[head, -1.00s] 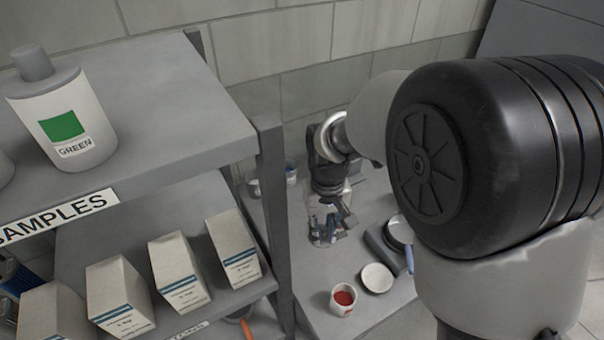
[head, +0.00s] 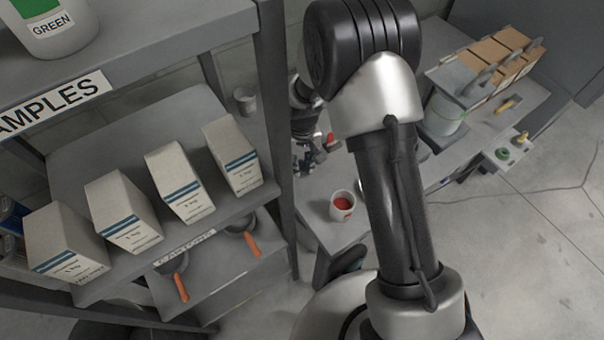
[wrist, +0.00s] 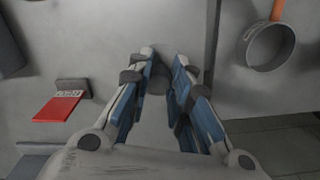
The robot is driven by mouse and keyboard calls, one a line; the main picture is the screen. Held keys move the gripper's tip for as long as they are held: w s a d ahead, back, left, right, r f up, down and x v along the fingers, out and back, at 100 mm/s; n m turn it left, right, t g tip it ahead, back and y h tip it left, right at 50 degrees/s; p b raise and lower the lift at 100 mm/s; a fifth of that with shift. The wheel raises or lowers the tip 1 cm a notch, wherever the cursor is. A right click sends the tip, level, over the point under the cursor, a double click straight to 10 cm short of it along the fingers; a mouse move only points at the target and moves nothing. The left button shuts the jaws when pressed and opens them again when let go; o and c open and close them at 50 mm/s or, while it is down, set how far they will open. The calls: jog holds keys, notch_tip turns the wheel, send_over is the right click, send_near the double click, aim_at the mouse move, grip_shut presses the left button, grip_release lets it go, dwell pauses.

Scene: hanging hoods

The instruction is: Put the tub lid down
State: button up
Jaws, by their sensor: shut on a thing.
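My gripper (head: 312,160) is low over the grey bench beyond the shelf, left of my arm. In the wrist view its blue-padded fingers (wrist: 165,85) are apart, closed on a small grey rounded piece (wrist: 157,83) between them. I take this piece to be part of the tub lid; the rest of the lid cannot be made out. A white tub with red contents (head: 342,205) stands open on the bench, nearer than my gripper.
A shelf (head: 275,110) with white cartons (head: 125,215) stands left of my gripper. Pans with orange handles (head: 252,245) sit lower. A red label plate (wrist: 60,106) and a pan (wrist: 270,45) flank the fingers in the wrist view. Brown boxes (head: 500,60) are at right.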

aim_at(302, 173)
jog(key=shift+f+b, duration=0.5)
jog(key=shift+f, duration=2)
jog(key=shift+f, duration=0.25)
jog(key=o, duration=0.8)
jog(key=shift+r, duration=0.1)
